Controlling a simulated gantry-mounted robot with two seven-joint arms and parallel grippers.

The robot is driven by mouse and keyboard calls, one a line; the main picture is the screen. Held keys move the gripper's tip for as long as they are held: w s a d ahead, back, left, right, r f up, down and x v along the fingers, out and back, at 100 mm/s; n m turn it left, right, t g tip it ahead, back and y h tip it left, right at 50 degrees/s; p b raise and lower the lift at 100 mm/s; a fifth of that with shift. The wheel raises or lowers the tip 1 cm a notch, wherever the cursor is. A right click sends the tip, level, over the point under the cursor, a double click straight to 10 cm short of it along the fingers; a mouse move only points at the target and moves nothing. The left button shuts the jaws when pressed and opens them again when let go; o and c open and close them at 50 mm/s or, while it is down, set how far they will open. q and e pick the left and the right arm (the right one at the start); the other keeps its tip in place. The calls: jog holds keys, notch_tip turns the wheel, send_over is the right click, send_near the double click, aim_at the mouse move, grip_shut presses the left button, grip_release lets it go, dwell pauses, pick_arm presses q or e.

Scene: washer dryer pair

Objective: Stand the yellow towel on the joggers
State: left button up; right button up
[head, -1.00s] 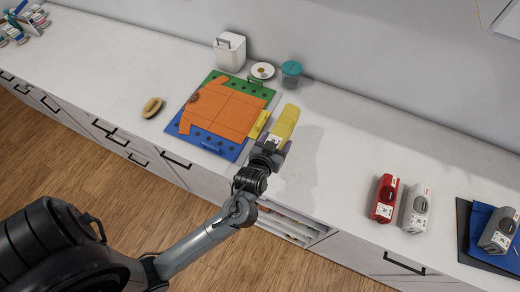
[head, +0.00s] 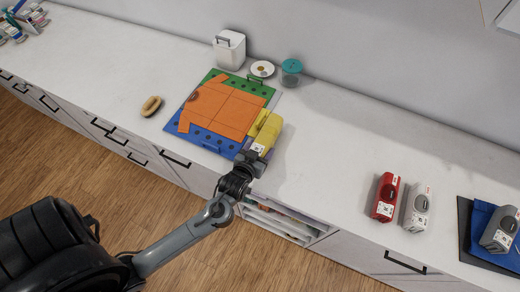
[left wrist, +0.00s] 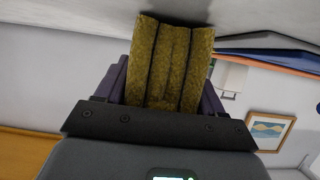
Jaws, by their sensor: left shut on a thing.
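The yellow towel (head: 268,134) is rolled or folded, with a white label near its lower end. My left gripper (head: 253,157) is shut on it, at the right edge of the folding board. In the left wrist view the towel (left wrist: 170,62) shows as ribbed folds between the gripper's fingers (left wrist: 165,88). Whether it touches the counter is unclear. A folded blue garment (head: 481,222), which looks like the joggers, lies at the far right with a grey rolled towel (head: 499,231) on it. My right gripper is not in view.
The folding board (head: 230,153) bears an orange garment (head: 226,104). Red (head: 384,198) and light grey (head: 417,208) towels stand on the counter left of the blue garment. Behind are a white bin (head: 230,50) and a teal-lidded jar (head: 291,70).

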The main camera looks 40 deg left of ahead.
pick_arm(q)
jog(key=o, duration=1.3)
jog(key=shift+s+d+r, duration=0.15)
jog(key=shift+s+r, duration=0.15)
jog(key=shift+s, duration=0.15)
jog(key=v, duration=1)
jog(key=shift+s+d+p, duration=0.1)
jog(key=shift+s+p, duration=0.05)
jog(key=shift+p, duration=0.15)
jog(key=shift+s+d, duration=0.15)
jog(key=shift+d, duration=0.05)
jog(key=s+d+m+g+h, duration=0.1)
jog(key=s+g, duration=0.2)
jog(key=s+d+f+m+g+h, duration=0.1)
jog(key=s+m+g, duration=0.1)
jog(key=s+g, duration=0.1)
jog(key=s+d+m+g+h, duration=0.2)
jog(key=s+g, duration=0.1)
jog(key=shift+s+d+f, duration=0.15)
jog(key=shift+s+f, duration=0.05)
jog(key=shift+f, duration=0.1)
